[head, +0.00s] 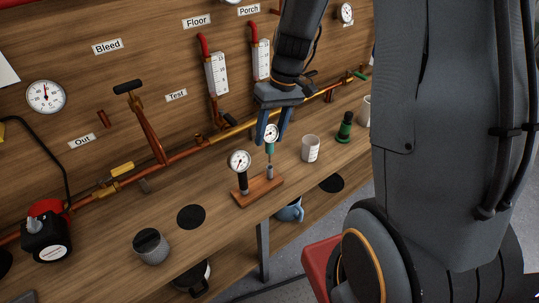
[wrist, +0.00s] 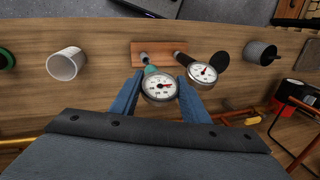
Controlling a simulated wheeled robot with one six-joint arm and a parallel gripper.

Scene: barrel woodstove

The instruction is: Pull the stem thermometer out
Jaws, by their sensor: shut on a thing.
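A stem thermometer with a round white dial (head: 271,132) and a green collar stands above a short grey metal socket (head: 270,172) on a wooden block (head: 250,194). My gripper (head: 270,138) comes down from above with its blue fingers on either side of the thermometer, shut on it. In the wrist view the dial (wrist: 159,87) faces me between the fingertips, and the teal collar points toward the socket (wrist: 144,58). The stem's lower end is hard to make out; I cannot tell how deep it sits. A second gauge (head: 239,161) with a black stem stands upright on the block's left end.
A white cup (head: 310,149) and a green-and-black item (head: 345,127) stand right of the block. A black disc (head: 191,217) and a grey knurled cup (head: 151,247) are to the left. Copper pipes (head: 188,152) and flow tubes (head: 217,73) line the wall behind.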

